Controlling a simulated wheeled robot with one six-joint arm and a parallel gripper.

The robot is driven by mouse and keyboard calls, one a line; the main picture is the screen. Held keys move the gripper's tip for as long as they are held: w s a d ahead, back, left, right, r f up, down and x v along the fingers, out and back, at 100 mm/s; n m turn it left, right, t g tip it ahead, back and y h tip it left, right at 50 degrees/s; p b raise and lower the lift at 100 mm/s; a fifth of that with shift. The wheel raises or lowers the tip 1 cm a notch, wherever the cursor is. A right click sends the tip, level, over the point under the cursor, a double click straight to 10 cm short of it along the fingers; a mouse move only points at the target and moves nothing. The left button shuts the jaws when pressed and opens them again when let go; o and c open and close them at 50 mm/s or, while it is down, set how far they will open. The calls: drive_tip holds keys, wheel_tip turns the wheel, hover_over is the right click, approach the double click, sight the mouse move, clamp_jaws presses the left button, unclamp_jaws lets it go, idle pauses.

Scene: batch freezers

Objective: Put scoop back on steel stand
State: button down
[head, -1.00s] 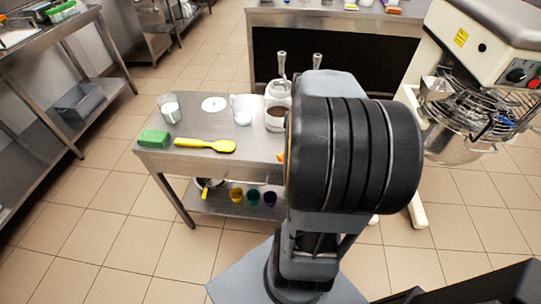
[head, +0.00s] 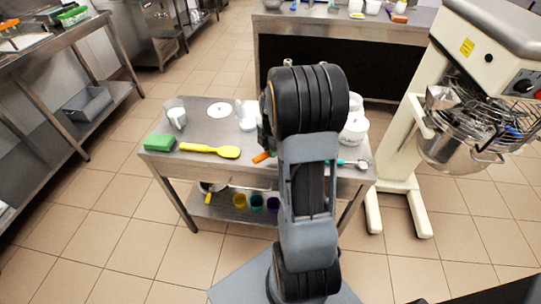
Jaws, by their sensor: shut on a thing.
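My gripper is hidden behind my own dark arm in the head view, so its fingers and what is between them do not show. A scoop-like tool with a teal handle and a small round steel bowl (head: 363,164) is on the right part of the steel table, partly behind my arm. A small orange piece (head: 262,157) shows just left of my arm near the table's front; I cannot tell what it belongs to. A thin steel upright tip (head: 288,62) shows above my arm; its lower part is hidden. I cannot make out the steel stand.
A mixer (head: 480,60) stands right. Coloured cups are below.

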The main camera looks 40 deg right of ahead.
sight(271, 161)
drive_tip(key=shift+w+f, duration=0.25)
drive_tip(key=shift+f, duration=1.5)
drive_tip(key=shift+f, duration=0.15)
drive_tip(key=c, duration=1)
unclamp_jaws()
drive_tip(key=shift+o, duration=0.2)
